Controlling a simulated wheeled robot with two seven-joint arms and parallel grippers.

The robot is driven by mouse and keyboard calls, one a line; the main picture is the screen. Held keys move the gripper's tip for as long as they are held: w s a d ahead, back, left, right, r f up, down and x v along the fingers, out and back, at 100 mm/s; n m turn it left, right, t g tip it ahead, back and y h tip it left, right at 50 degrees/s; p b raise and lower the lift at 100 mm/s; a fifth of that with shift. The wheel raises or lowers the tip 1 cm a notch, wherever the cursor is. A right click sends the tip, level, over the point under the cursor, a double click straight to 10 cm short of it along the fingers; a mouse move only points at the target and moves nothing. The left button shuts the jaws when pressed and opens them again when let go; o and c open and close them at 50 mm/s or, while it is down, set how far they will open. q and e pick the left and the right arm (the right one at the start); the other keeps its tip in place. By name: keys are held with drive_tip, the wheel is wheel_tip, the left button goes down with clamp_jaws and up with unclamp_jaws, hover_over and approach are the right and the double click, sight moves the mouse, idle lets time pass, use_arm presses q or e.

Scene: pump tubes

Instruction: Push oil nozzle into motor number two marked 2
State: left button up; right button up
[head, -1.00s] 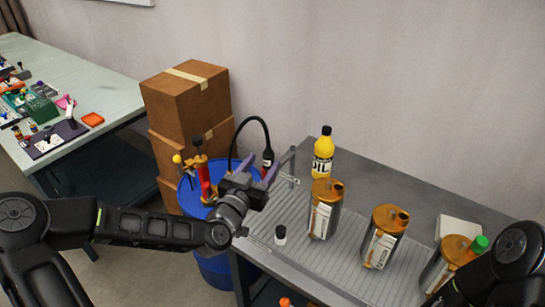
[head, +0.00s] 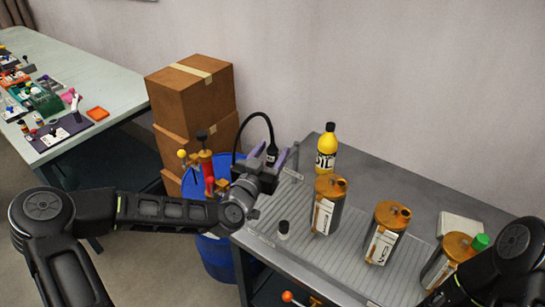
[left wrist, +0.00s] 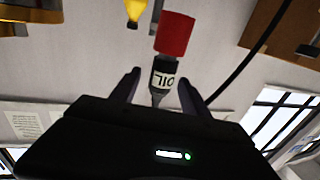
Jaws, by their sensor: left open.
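The oil nozzle (left wrist: 163,74), black with an OIL label and a red end, hangs from a black hose. In the left wrist view it lies between the fingers of my left gripper (left wrist: 158,90), which is open with gaps on both sides. In the head view my left gripper (head: 275,168) is at the nozzle (head: 271,154), partly covering it. Three motors with orange tops and white labels stand in a row on the grey table: the left one (head: 328,205), the middle one (head: 385,233) and the right one (head: 448,260). Their label numbers are too small to read surely. My right gripper is out of view.
A yellow oil bottle (head: 326,150) stands behind the left motor. A small black-capped bottle (head: 284,231) is near the table's front edge. A blue barrel (head: 217,255) with a red pump (head: 208,174) stands left of the table, before stacked boxes (head: 190,95).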

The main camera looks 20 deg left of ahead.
use_arm(q)
drive_tip(key=w, duration=0.2)
drive_tip(key=w+p, duration=0.1)
drive_tip(key=shift+w+d, duration=0.3)
drive_tip(key=shift+c, duration=0.2)
clamp_jaws()
idle(0.5)
